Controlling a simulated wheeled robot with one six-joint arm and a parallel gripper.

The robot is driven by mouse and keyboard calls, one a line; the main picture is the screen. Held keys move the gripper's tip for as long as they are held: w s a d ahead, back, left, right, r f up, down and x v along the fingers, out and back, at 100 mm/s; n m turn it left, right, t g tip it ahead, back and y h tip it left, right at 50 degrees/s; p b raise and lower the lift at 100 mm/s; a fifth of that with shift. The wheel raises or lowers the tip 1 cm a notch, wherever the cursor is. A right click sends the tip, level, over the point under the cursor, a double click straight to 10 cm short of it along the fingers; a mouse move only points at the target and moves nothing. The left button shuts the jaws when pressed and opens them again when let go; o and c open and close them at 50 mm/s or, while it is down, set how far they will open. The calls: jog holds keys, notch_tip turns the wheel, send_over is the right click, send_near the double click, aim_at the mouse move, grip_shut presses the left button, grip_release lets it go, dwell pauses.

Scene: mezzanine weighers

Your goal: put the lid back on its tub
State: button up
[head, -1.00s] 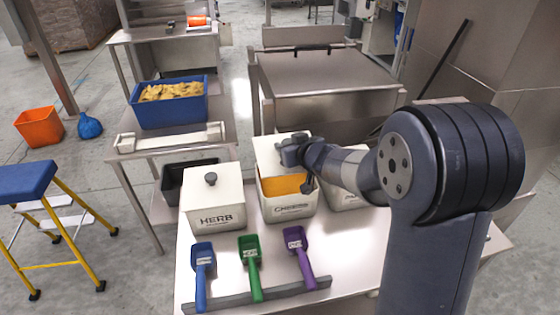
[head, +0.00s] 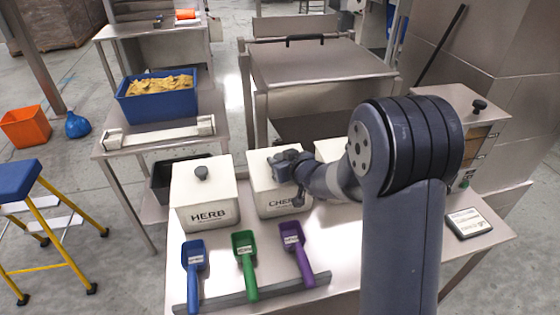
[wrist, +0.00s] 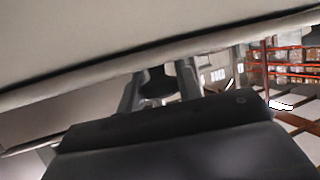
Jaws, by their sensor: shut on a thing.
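The white cheese tub (head: 278,206) stands on the steel table, between the herb tub and a third tub. Its white lid (head: 261,163) covers the opening in the head view, and no yellow contents show. I cannot tell whether the lid is fully seated all round. My gripper (head: 292,176) is over the lid and hides part of it. In the wrist view my gripper (wrist: 159,84) is shut on the lid's dark knob (wrist: 155,80), with the pale lid (wrist: 150,35) across the top of the picture.
The lidded herb tub (head: 206,199) stands close on the left. A third tub (head: 328,150) is partly hidden behind my arm. Blue (head: 194,257), green (head: 244,247) and purple (head: 292,238) scoops lie along a grey rail in front. A flat display unit (head: 468,222) lies at the right.

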jog(key=shift+f, duration=0.15)
jog(key=o, duration=1)
jog(key=shift+r, duration=0.25)
jog(key=v, duration=1.2)
jog(key=shift+p, duration=0.35)
jog(key=shift+s+f, duration=0.1)
